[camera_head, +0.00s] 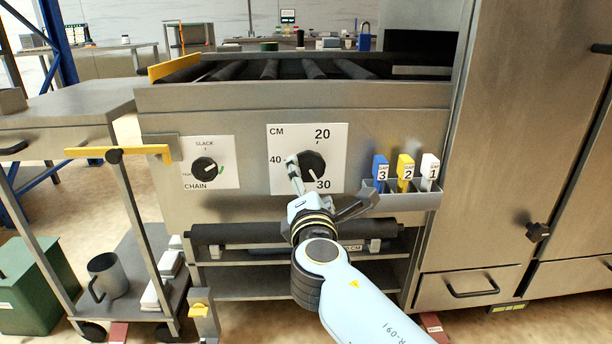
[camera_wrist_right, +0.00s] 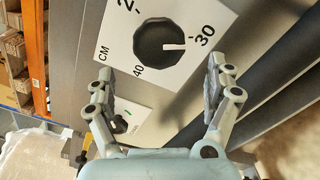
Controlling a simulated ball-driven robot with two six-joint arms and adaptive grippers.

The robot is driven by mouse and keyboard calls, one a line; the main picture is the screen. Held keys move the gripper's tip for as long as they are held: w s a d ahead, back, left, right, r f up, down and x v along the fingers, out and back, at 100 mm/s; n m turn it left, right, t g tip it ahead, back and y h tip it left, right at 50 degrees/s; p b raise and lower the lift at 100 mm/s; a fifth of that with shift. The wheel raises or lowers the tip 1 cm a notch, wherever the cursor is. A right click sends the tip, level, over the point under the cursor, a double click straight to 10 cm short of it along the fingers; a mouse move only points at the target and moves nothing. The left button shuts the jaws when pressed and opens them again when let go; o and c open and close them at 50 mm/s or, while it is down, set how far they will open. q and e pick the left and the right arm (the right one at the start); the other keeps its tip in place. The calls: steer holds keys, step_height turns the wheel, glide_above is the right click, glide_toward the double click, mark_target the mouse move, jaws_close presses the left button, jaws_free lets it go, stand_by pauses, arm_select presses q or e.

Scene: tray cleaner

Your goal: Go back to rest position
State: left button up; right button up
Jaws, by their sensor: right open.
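My right gripper (camera_head: 330,180) is in front of the machine's front panel, its arm coming in from the bottom right in the head view. Its two fingers are spread wide with nothing between them. In the right wrist view the open fingers (camera_wrist_right: 160,70) stand on either side below the black CM knob (camera_wrist_right: 160,40), apart from it. The CM knob (camera_head: 313,163) sits on a white plate marked 20, 30 and 40. Its white mark points toward 30 in the wrist view. My left gripper is in neither view.
The chain knob (camera_head: 205,169) is on the panel to the left. A holder with blue (camera_head: 380,168), yellow (camera_head: 405,167) and white (camera_head: 429,167) numbered tags is right of my gripper. A black roller bar (camera_head: 240,233) lies below. A trolley with a grey mug (camera_head: 106,278) stands left.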

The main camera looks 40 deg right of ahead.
steer(key=shift+v, duration=0.85)
